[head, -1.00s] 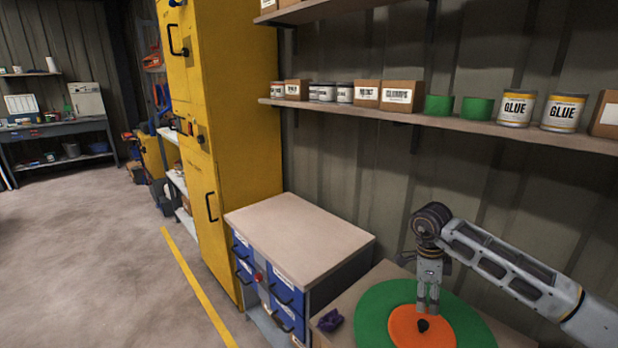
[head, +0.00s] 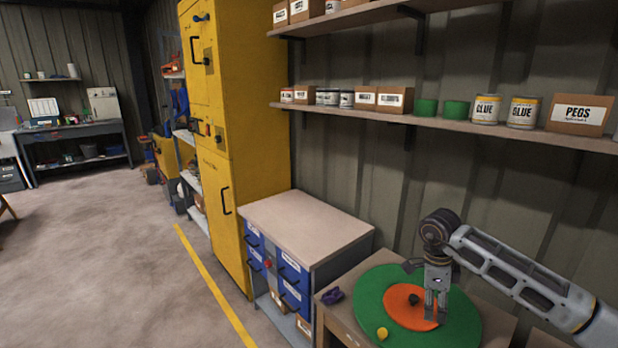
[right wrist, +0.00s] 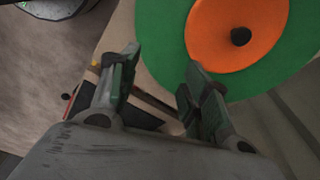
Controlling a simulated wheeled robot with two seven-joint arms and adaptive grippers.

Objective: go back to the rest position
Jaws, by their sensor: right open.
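My right gripper (head: 436,312) is in the lower right of the head view, pointing down over a round green disc (head: 374,298) with an orange disc (head: 397,297) at its middle. In the right wrist view its two fingers (right wrist: 155,90) stand apart with nothing held between them. The green disc (right wrist: 160,35) and orange disc (right wrist: 220,30) show beyond the fingers there. A small dark knob (right wrist: 240,37) sits on the orange disc. My left gripper is not in view.
A small yellow thing (head: 382,333) lies on the green disc's near edge. A purple object (head: 333,295) lies at the bench's left edge. A drawer cabinet (head: 305,225) and tall yellow cabinet (head: 240,140) stand left. A shelf (head: 450,122) with cans and boxes runs above. Floor at left is open.

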